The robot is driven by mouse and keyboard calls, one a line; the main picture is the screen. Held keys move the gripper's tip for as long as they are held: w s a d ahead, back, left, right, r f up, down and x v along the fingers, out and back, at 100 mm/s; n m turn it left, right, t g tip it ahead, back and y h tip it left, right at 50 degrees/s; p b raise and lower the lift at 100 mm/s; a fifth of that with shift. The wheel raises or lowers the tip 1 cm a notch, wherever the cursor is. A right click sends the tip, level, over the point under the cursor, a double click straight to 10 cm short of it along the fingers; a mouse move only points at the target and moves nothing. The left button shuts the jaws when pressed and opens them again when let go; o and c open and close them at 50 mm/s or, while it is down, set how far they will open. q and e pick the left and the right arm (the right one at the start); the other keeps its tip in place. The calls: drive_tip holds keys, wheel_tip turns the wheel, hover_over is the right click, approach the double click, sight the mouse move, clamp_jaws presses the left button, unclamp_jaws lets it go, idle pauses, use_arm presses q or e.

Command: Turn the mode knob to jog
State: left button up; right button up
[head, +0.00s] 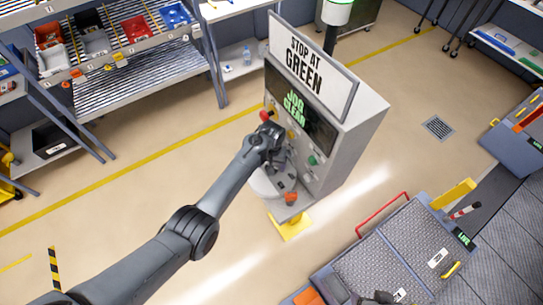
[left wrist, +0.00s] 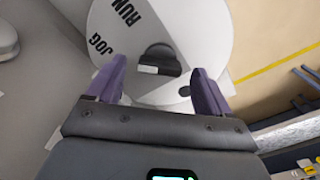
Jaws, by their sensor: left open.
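The mode knob (left wrist: 160,58) is black with a pale mark and sits on a round white plate (left wrist: 205,30) in the left wrist view. The printed words RUN (left wrist: 125,12) and JOG (left wrist: 102,45) are on the plate, to the knob's left. My left gripper (left wrist: 158,80) is open, with one purple finger on either side of the knob; I cannot tell whether they touch it. In the head view my left gripper (head: 277,158) is at the front of the grey control cabinet (head: 347,130), and its wrist hides the knob.
A cart (head: 400,250) stands at lower right.

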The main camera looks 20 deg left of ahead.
use_arm(q)
wheel_tip(320, 180, up, 10)
idle(0.5)
drive_tip(key=shift+f, duration=0.1)
drive_tip(key=s+a+f+g+p, duration=0.15)
drive_tip(key=s+f, duration=0.35)
drive_tip(key=s, duration=0.5)
drive_tip(key=s+a+f+g+p, duration=0.1)
drive_tip(key=s+a+f+p, duration=0.1)
drive_tip(key=s+f, duration=0.55)
drive_tip(key=s+a+f+g+p, duration=0.1)
drive_tip(key=s+a+f, duration=0.15)
drive_tip(key=s, duration=0.85)
drive_tip(key=s+r+m+t+p, duration=0.1)
drive_tip(key=s+r+t+p, duration=0.15)
drive_tip(key=s+r, duration=0.8)
drive_tip(key=w+r+m+t, duration=0.1)
drive_tip(key=w+r+t, duration=0.1)
drive_tip(key=r, duration=0.4)
drive_tip(key=w+r+m+t, duration=0.1)
drive_tip(key=w+r+t, duration=0.1)
drive_tip(key=r, duration=0.4)
drive_tip(key=shift+w+d+r+t, duration=0.3)
drive_tip(key=shift+w+d, duration=0.05)
